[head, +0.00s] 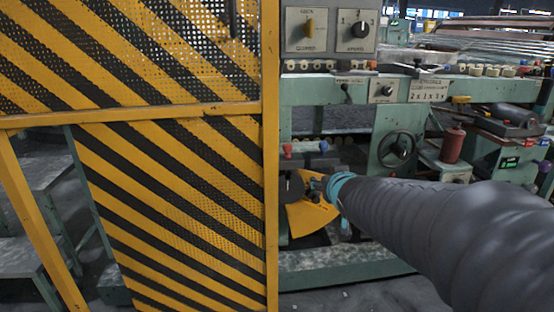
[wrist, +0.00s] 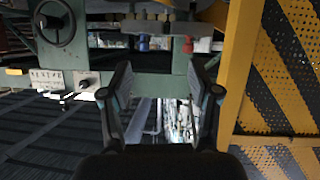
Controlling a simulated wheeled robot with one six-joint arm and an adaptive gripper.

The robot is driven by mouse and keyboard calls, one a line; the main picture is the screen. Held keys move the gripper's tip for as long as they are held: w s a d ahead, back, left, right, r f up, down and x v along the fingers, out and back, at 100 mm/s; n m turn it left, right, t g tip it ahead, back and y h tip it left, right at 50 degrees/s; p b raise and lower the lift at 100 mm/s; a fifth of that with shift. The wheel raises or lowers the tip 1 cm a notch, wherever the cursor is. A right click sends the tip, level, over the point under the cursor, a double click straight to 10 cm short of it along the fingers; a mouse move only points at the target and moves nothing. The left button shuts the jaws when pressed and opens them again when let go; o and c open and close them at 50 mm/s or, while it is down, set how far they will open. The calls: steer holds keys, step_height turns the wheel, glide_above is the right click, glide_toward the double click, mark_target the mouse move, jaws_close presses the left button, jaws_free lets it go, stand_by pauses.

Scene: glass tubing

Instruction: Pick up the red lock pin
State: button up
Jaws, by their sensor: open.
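A small red lock pin (head: 323,146) sticks up from the green machine's lower part in the head view, just right of the yellow post. In the head view my gripper (head: 314,189) is below the pins, partly hidden by my arm.
A yellow-and-black striped guard (head: 180,190) with a yellow post stands close on the left. A handwheel (head: 397,148) and a larger red cylinder (head: 453,145) are to the right on the machine. A yellow plate (head: 308,217) is just below my gripper.

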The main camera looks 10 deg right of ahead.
mark_target(289, 152)
steer(key=w+a+f+n+t+y, duration=0.1)
steer(key=w+a+y, duration=0.1)
steer(key=w, duration=0.6)
steer(key=w+a+f+n+t+y+b, duration=0.1)
steer(key=w+y, duration=0.1)
steer(key=w, duration=0.7)
steer(key=w+a+f+n+t+y+b, duration=0.1)
steer(key=w+a+t, duration=0.1)
steer(key=w, duration=0.6)
steer(key=shift+w+a+y, duration=0.35)
steer(key=shift+w+y, duration=0.05)
jaws_close()
